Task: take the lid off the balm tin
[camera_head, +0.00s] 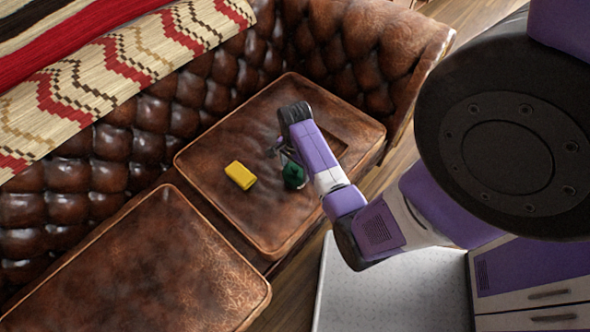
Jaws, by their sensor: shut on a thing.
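A small dark green round thing (293,176), which I take for the balm tin, is on the far brown leather seat cushion. My gripper (284,158) reaches down from the right and is shut on the green thing. The wrist and fingers cover part of it. I cannot tell the lid from the body of the tin at this size, nor whether there is a gap between them.
A yellow block (240,175) lies on the same cushion (205,160), left of the green thing. A second seat cushion (150,270) is nearer. The tufted sofa back (115,150) carries a patterned blanket (110,70).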

